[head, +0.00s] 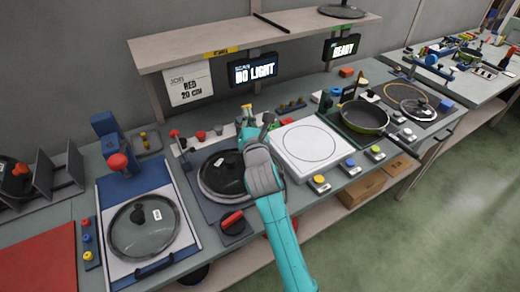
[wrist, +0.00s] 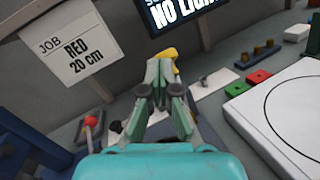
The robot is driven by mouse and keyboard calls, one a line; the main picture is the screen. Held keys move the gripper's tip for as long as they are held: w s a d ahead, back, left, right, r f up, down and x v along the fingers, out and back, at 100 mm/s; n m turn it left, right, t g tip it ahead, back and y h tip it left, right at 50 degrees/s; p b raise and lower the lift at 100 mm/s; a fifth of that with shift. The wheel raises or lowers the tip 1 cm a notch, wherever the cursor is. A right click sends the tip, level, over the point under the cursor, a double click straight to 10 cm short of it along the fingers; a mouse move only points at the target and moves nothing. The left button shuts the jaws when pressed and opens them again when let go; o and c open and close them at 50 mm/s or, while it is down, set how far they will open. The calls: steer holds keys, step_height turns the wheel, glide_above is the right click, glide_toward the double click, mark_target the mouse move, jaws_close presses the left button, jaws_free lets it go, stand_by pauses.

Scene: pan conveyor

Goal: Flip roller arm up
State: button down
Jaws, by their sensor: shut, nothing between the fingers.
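My gripper (head: 256,128) is shut and empty, raised over the back of the middle station. Its closed fingers also show in the wrist view (wrist: 162,70). A yellow piece (wrist: 168,54) shows just beyond the fingertips in the wrist view; I cannot tell whether they touch. A small pale yellow upright part (head: 246,112) stands behind my gripper in the head view. I cannot tell for sure which part is the roller arm; my gripper and arm hide much of this area. A dark lidded pan (head: 222,174) sits on the station, partly covered by my arm.
A red-handled control (head: 232,222) is at the station's front. A white square plate (head: 306,146) lies to the right, a glass lid (head: 143,228) to the left. A shelf (head: 250,42) overhangs the back, with a NO LIGHT display (head: 252,70).

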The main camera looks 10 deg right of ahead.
steer(key=w+a+r, duration=0.2)
steer(key=w+r, duration=0.1)
steer(key=w, duration=0.3)
steer(key=w+a+r, duration=0.2)
steer(key=w, duration=0.4)
steer(key=shift+w+r, duration=0.4)
steer(key=shift+a+r, duration=0.1)
steer(key=shift+a, duration=0.05)
steer(key=s+f, duration=0.1)
steer(key=s, duration=1.1)
steer(key=shift+f, duration=0.15)
